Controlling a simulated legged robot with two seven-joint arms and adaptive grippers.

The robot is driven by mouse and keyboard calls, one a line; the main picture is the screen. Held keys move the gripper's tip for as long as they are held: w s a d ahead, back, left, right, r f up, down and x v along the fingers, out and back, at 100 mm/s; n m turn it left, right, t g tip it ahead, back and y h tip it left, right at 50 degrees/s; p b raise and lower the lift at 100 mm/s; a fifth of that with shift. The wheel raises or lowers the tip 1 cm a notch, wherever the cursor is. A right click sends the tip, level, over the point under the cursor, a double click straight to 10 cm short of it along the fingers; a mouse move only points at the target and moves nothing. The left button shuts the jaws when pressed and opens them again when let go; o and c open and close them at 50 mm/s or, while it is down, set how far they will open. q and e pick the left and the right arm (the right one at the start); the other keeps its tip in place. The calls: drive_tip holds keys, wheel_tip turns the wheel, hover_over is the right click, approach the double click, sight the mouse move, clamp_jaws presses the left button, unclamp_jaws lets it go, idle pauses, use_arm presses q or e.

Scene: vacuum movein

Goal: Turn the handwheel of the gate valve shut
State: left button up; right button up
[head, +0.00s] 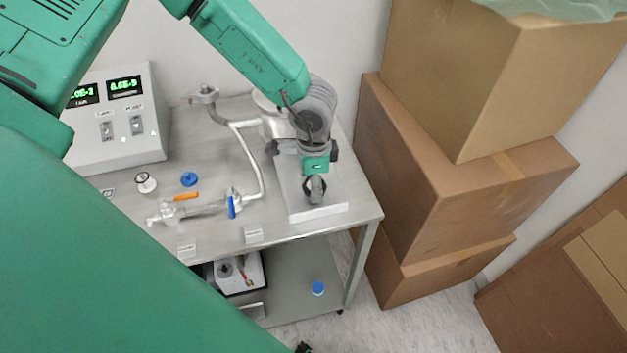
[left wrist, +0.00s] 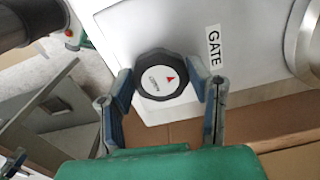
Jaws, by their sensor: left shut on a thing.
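The handwheel (left wrist: 163,75) is a black lobed knob with a white face and a red arrow, on a white body labelled GATE (left wrist: 214,46) in the left wrist view. My left gripper (left wrist: 161,87) is shut on the handwheel, with one finger on each side of its rim. In the head view my left gripper (head: 316,190) reaches down over the white valve block (head: 326,207) at the right end of the bench. There the gripper hides most of the handwheel. My right gripper is not in either view.
The metal bench (head: 210,155) carries pipework (head: 253,160) with a blue-handled valve (head: 231,207), left of my gripper. A control box (head: 117,140) with green displays stands at the back left. Stacked cardboard boxes (head: 440,170) stand close on the right. A lower shelf (head: 290,275) holds a pump.

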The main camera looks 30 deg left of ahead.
use_arm(q)
drive_tip(key=shift+w+r+m, duration=0.1)
drive_tip(key=shift+w+m, duration=0.2)
drive_tip(key=shift+m, duration=0.3)
drive_tip(key=o, duration=1.2)
drive_tip(key=shift+c, duration=0.2)
